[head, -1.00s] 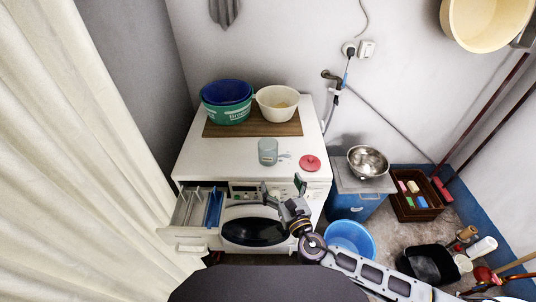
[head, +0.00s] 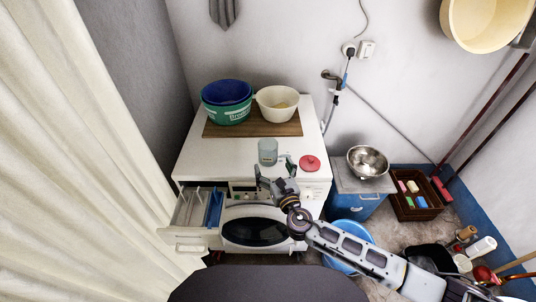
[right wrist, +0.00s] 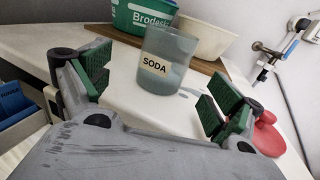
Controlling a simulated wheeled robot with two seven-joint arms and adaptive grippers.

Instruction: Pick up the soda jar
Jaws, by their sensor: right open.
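The soda jar (head: 267,152) is a translucent grey-blue jar standing upright on the white top of the washing machine, near its front. In the right wrist view the jar (right wrist: 166,62) shows a label reading SODA. My right gripper (head: 272,170) is open and empty, just in front of the jar. In the right wrist view its green-padded fingers (right wrist: 152,92) are spread apart, with the jar beyond and between them. The jar appears apart from the fingers. My left gripper is not in view.
A red lid (head: 309,163) lies right of the jar. Behind, a wooden board (head: 253,130) carries a green tub (head: 226,112), a blue basin (head: 226,92) and a cream bowl (head: 276,114). The detergent drawer (head: 193,240) stands open at the front left.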

